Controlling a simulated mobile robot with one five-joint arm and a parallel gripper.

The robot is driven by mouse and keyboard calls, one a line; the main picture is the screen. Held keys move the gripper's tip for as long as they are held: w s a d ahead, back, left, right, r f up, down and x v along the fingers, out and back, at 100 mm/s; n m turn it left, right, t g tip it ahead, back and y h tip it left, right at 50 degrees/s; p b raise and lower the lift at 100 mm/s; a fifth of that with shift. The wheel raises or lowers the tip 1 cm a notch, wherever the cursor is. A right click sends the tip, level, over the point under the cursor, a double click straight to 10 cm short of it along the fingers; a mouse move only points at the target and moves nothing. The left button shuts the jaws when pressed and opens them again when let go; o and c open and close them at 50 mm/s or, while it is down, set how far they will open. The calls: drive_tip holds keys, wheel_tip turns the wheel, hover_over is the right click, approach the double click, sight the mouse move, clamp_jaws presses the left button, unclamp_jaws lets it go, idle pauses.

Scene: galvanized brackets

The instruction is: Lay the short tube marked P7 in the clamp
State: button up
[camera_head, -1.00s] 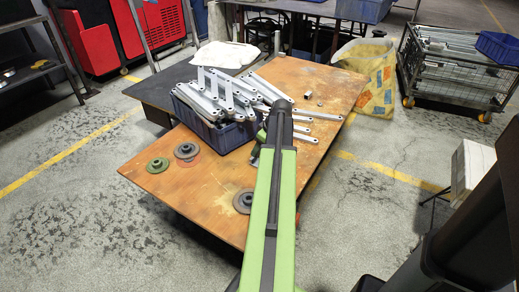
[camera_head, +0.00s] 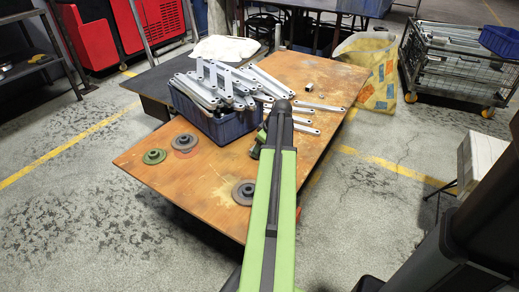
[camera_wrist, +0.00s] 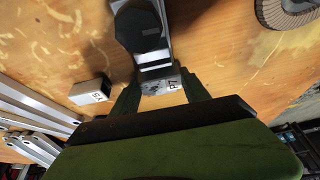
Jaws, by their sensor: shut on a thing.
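The short tube marked P7 (camera_wrist: 165,84) is between the two dark green fingers of my gripper (camera_wrist: 160,96) in the wrist view, and the gripper is shut on it. Its mark faces the camera. Just beyond it lies a grey metal piece with a black faceted knob (camera_wrist: 141,27), which looks like the clamp. I cannot tell whether the tube touches it. In the head view my gripper (camera_head: 259,142) shows only in part beside my green arm, low over the wooden table (camera_head: 185,185). The tube and the clamp are hidden there.
A small marked block (camera_wrist: 91,90) lies left of the gripper. Several pale brackets (camera_wrist: 30,120) lie further left. A blue crate (camera_head: 225,127) of brackets stands on the table.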

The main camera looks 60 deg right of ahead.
drive_tip(key=o, duration=1.5)
drive_tip(key=p+v, duration=1.6)
drive_tip(key=v, duration=0.1)
drive_tip(key=shift+r, duration=0.25)
